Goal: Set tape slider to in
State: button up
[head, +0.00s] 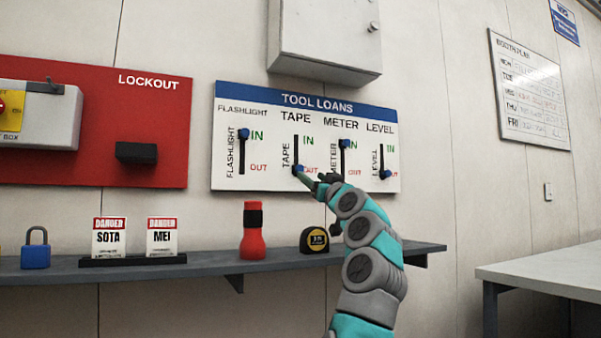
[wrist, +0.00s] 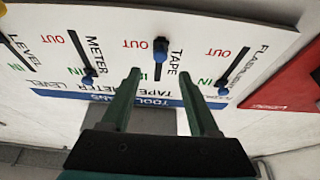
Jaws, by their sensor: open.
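The tape slider (head: 297,168) is on the TOOL LOANS board (head: 230,108), with its blue knob at the low end of the black slot, beside OUT. In the wrist view, which is upside down, the tape knob (wrist: 160,48) also sits by OUT. My gripper (head: 308,178) is at the board beside the tape knob. In the wrist view my gripper (wrist: 161,72) is open, its two green fingers apart. The knob shows between and just beyond their tips. I cannot tell whether they touch it.
Flashlight (head: 244,134) and meter (head: 344,143) sliders are at IN; the level slider (head: 385,174) is at OUT. A shelf (head: 200,268) below holds a red flashlight (head: 252,232), tape measure (head: 314,240), tags and a blue padlock (head: 35,250). A grey cabinet (head: 325,35) hangs above.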

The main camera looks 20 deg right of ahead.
aim_at(301, 168)
jog(key=p+x, duration=0.1)
jog(key=x, duration=0.2)
jog(key=shift+w+r+p, duration=0.15)
jog(key=shift+w+p, duration=0.15)
jog(key=shift+w, duration=0.05)
jog(key=shift+p+x, duration=0.6)
jog(key=shift+x, duration=0.3)
jog(key=shift+w+r+p, duration=0.2)
jog(key=shift+w+p, duration=0.15)
jog(key=shift+w, duration=0.3)
jog(key=shift+c, duration=0.2)
grip_shut()
